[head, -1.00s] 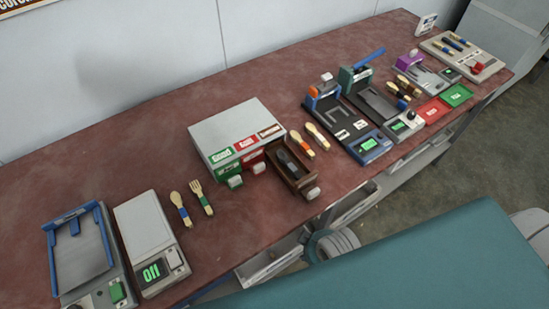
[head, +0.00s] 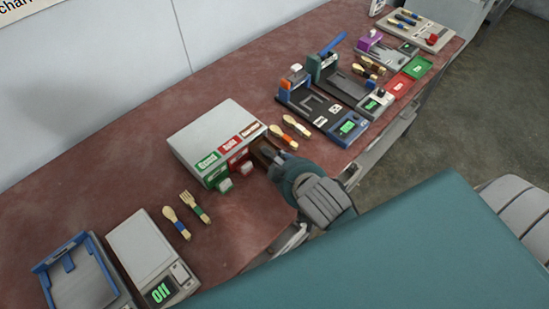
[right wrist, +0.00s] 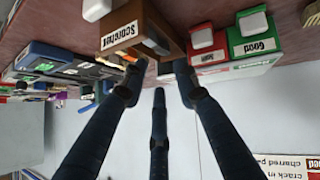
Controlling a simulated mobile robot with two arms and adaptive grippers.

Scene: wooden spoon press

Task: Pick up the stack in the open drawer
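The open brown drawer (head: 258,160) sticks out of the right end of a small light-grey cabinet (head: 210,132). My right gripper (head: 272,160) is over this drawer and covers most of it and its contents in the head view. In the right wrist view, which is upside down, the drawer (right wrist: 165,22) bears a "Scorched" label. The fingers of my right gripper (right wrist: 160,68) are spread apart at the drawer. The stack is mostly hidden, and I cannot tell it apart from the dark drawer inside. My left gripper is not in view.
The green (head: 214,176) and red (head: 238,160) drawers are beside the brown one. A spoon and fork (head: 186,213) lie left of the cabinet. Two wooden utensils (head: 290,131) lie close on its right, before the blue press (head: 320,110). Scales stand at the lower left.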

